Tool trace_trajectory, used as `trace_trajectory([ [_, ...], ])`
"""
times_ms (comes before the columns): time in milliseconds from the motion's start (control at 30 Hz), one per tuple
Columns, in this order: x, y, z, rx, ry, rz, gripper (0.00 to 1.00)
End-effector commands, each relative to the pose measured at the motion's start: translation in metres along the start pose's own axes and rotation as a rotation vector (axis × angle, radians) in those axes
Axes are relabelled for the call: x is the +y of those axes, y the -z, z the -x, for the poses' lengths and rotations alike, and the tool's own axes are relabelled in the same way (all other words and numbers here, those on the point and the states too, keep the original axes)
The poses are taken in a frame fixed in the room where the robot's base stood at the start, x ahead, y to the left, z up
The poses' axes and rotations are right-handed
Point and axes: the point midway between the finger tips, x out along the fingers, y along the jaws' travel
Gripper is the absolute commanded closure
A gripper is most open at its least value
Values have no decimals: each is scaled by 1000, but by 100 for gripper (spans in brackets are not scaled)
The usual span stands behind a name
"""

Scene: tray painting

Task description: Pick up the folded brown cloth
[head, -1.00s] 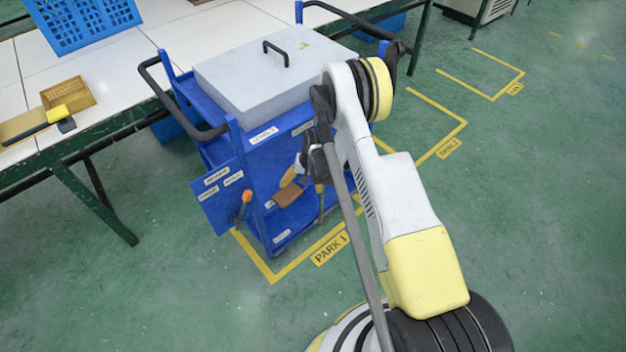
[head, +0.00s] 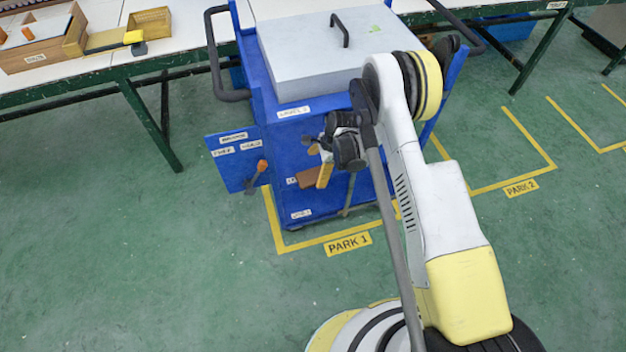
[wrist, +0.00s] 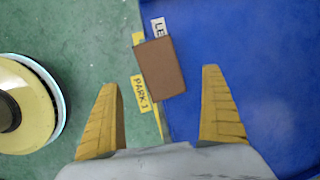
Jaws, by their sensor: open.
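The folded brown cloth (head: 307,179) shows as a small brown patch at the front of the blue cart, low down and partly beside my gripper. In the wrist view it is a flat brown rectangle (wrist: 160,70), slightly tilted, overlapping the left edge of a blue surface. My gripper (head: 318,166) is in front of the cart with its yellow fingers pointing down. In the wrist view my gripper (wrist: 160,80) is open and empty, its fingers spread to either side of the cloth. I see no contact; the height gap is hard to tell.
The blue cart (head: 282,125) carries a grey lidded box (head: 300,65). A blue side panel (head: 235,175) with an orange-handled tool (head: 262,166) sticks out left. A white table (head: 200,35) stands behind. Green floor (head: 120,260) in front is clear.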

Motion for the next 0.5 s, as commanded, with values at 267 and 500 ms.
trace_trajectory([
  [267, 0, 2, -32, 0, 0, 0, 6],
  [500, -1, 3, -67, 0, 0, 1, 6],
])
